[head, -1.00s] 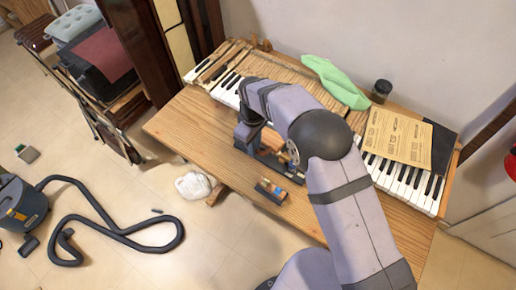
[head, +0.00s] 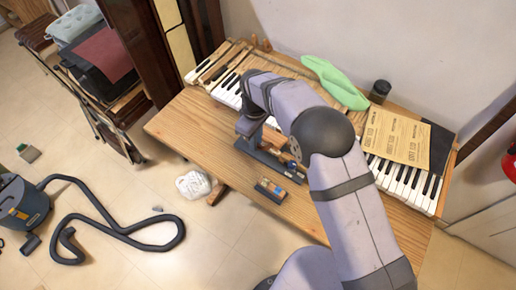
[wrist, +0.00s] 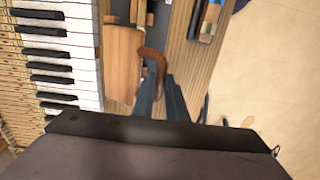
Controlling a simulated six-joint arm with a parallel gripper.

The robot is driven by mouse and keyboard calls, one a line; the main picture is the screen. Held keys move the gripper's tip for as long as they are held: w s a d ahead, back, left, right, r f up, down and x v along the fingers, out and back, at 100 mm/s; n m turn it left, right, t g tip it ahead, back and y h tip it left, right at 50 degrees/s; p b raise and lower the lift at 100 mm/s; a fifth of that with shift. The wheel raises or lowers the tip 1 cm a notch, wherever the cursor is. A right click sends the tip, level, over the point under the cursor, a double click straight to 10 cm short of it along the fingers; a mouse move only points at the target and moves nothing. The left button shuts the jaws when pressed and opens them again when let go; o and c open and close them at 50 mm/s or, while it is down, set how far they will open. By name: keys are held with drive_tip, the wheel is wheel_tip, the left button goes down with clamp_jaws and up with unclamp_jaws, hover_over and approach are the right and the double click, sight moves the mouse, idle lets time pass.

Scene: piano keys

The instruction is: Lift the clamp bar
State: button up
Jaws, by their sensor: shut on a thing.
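My gripper (wrist: 163,98) shows in the wrist view as two dark fingers, close together. They are shut at the end of a brown, curved bar (wrist: 156,60), which seems to be the clamp bar. The exact contact is partly hidden between the fingers. A wooden block (wrist: 122,62) lies just left of the bar. The bar cannot be made out there; my arm hides part of the area.
A small tray of coloured pieces (head: 271,190) lies in front of the jig. The piano keys (head: 405,180) run along the back, partly under a paper sheet (head: 396,138). A green cloth (head: 335,82) and dark jar (head: 380,91) stand behind. The table's left part (head: 185,122) is clear.

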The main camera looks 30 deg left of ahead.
drive_tip(key=shift+w+r, duration=0.15)
drive_tip(key=shift+w, duration=0.05)
drive_tip(key=shift+w+d+r+p, duration=0.1)
drive_tip(key=shift+w+r+p, duration=0.5)
drive_tip(key=shift+r, duration=0.2)
drive_tip(key=shift+w+r, duration=0.1)
idle(0.4)
drive_tip(key=shift+w+r+p, duration=0.4)
drive_tip(key=shift+w+r, duration=0.25)
drive_tip(key=shift+w, duration=0.15)
drive_tip(key=shift+w+r, duration=0.35)
drive_tip(key=shift+w, duration=0.2)
drive_tip(key=shift+w+r+p, duration=0.25)
drive_tip(key=shift+w+p, duration=0.15)
drive_tip(key=shift+w, duration=0.2)
